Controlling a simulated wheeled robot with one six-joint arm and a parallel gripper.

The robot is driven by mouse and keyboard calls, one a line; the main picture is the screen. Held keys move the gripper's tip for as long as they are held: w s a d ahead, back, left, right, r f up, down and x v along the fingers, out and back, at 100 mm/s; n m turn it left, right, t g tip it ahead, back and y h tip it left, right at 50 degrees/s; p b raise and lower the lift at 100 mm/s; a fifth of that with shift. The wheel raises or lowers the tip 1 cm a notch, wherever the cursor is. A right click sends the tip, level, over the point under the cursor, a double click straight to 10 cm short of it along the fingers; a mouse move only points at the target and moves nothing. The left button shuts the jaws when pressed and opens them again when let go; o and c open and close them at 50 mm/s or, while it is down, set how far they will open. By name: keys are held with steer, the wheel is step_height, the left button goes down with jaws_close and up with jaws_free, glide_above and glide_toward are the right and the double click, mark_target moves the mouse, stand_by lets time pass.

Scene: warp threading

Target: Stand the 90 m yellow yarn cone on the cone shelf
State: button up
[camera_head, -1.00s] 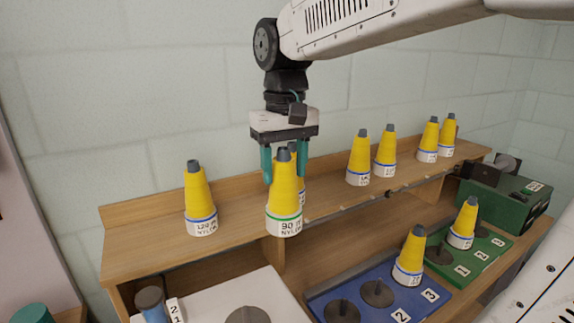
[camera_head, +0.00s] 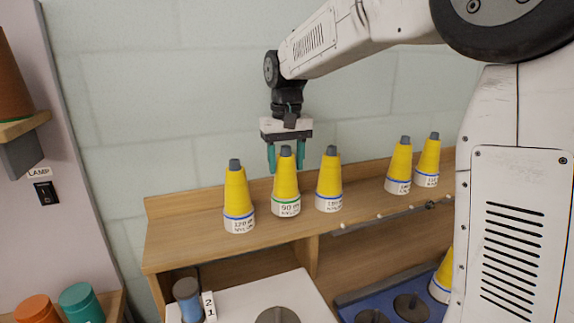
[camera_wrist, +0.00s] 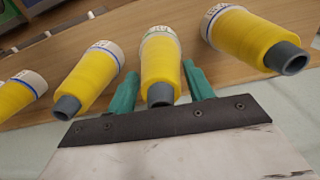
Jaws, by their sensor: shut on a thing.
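The 90 m yellow yarn cone (camera_head: 286,186) has a white base label with a green ring and a grey tip. It is upright at the cone shelf (camera_head: 195,240), between a 120-marked yellow cone (camera_head: 237,198) on its left and another blue-ringed yellow cone (camera_head: 329,182) on its right. Whether its base touches the shelf is hard to tell. My gripper (camera_head: 287,160) is above it, its teal fingers either side of the upper cone. In the wrist view the gripper (camera_wrist: 160,88) is shut on the 90 m cone (camera_wrist: 160,62).
More yellow cones (camera_head: 398,166) (camera_head: 427,160) stand further right on the shelf. Below are a white board (camera_head: 250,297) with a dark disc and a blue board (camera_head: 375,295) with dark discs. A lamp switch panel (camera_head: 47,192) is at the left. The neighbouring cones stand close.

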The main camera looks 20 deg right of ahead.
steer(key=shift+o, duration=0.2)
steer(key=shift+f, duration=0.65)
steer(key=o, duration=0.8)
step_height(320, 180, up, 12)
steer(key=shift+r, duration=0.15)
steer(key=s+d+f, duration=0.1)
steer(key=s+f, duration=0.1)
steer(key=s, duration=0.8)
steer(key=s+d+f, duration=0.1)
steer(key=s+f, duration=0.2)
steer(key=s, duration=0.6)
steer(key=shift+n+t, duration=0.3)
steer(key=shift+t, duration=0.4)
steer(key=s+f, duration=0.3)
steer(key=s, duration=0.1)
steer(key=s+f, duration=0.4)
steer(key=s, duration=0.1)
steer(key=s+f, duration=0.4)
steer(key=s, duration=0.1)
steer(key=shift+s+d+f, duration=0.1)
steer(key=shift+d, duration=0.2)
